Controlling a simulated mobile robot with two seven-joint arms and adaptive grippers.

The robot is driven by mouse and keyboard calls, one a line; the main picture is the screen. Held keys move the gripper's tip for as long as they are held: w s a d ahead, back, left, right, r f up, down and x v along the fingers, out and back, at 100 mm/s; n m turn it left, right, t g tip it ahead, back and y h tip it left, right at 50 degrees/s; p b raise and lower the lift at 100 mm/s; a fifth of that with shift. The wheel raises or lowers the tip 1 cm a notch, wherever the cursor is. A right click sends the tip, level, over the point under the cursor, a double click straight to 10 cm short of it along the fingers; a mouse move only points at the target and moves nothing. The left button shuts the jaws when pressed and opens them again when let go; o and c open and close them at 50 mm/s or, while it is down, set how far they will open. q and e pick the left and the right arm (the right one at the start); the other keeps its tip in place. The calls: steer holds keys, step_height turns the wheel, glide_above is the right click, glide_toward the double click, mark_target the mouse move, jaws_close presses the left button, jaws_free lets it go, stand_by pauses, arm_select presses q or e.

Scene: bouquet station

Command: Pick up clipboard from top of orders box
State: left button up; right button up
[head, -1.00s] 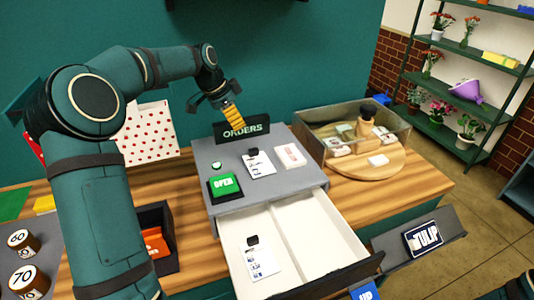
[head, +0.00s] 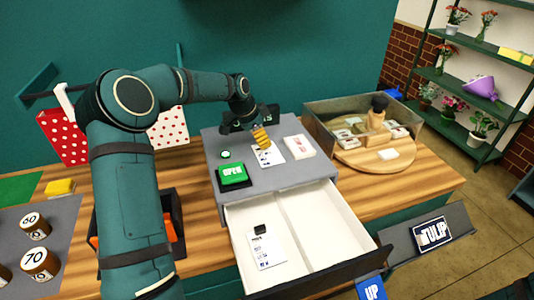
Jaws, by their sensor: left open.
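The orders box (head: 212,150) is a grey drawer cabinet on the wooden counter, with its drawer pulled open. A small white clipboard (head: 268,158) with printed marks lies flat on its top; my gripper hides its clip end. My left gripper (head: 262,142), with yellow-orange finger pads, is open and empty, pointing down just over the clipboard. I cannot tell whether it touches. A second clipboard (head: 266,252) with a black clip lies inside the drawer. The ORDERS sign (head: 266,115) behind is mostly covered by the gripper. My right gripper is not in view.
A green OPEN block (head: 232,173) and a white card box (head: 299,146) flank the clipboard. A clear-walled bin (head: 330,112) with a round wooden board stands right of the box. A dark tray (head: 173,205) stands left, partly behind my arm.

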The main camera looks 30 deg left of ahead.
arm_select(q)
steer(key=shift+x, duration=0.8)
jaws_close()
steer(key=shift+r, duration=0.15)
